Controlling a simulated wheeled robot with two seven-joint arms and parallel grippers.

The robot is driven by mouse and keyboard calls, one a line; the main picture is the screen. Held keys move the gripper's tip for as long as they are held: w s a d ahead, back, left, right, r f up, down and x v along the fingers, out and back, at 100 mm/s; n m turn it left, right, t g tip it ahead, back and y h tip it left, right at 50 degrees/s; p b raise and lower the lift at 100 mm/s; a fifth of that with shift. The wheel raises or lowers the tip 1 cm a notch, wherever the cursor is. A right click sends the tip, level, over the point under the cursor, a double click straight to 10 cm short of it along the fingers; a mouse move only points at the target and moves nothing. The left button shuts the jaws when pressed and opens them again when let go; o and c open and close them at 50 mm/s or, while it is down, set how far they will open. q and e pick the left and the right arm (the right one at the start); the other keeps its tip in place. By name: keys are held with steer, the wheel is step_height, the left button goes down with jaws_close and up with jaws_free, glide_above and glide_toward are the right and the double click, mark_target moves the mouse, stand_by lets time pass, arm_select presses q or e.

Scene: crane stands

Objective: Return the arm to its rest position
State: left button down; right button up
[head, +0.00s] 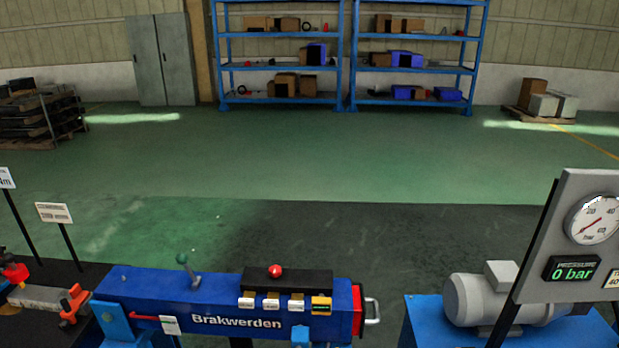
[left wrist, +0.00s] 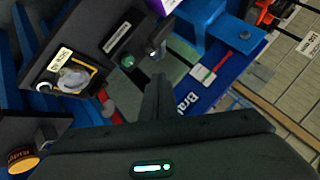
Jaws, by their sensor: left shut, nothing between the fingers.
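Neither of my arms shows in the head view. In the left wrist view my left gripper (left wrist: 158,85) is dark and closed, with nothing between its fingers. It points over blue equipment, and its distance from that cannot be told. The long blue machine marked "Brakwerden" (head: 180,298) lies across the front of the head view. Part of its blue body also shows in the left wrist view (left wrist: 215,98). Its red lever (head: 145,318) carries a white tag (head: 171,325). My right gripper is in neither view.
A grey motor (head: 470,298) on a blue base and a gauge panel (head: 545,240) reading 0 bar stand at right. Signs on posts (head: 54,212) stand at left. Blue shelves (head: 280,35), a grey cabinet (head: 160,60) and pallets are far back. The green floor (head: 300,160) between is clear.

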arm_select(q)
steer(key=s+d+f+n+g+h, duration=0.2)
steer(key=s+d+g, duration=0.15)
steer(key=s, duration=0.65)
steer(key=s+d+f+n+g+h, duration=0.1)
steer(key=s+d+f+n+g, duration=0.2)
steer(key=s, duration=0.6)
step_height(320, 180, down, 30)
steer(key=s+b, duration=0.1)
steer(key=b, duration=0.2)
steer(key=s+a+f+g+b, duration=0.2)
steer(key=s+f+b, duration=0.1)
steer(key=s+f, duration=1.5)
steer(key=shift+s+a+f+m, duration=0.2)
steer(key=shift+a+f+m, duration=0.15)
steer(key=shift+f, duration=0.6)
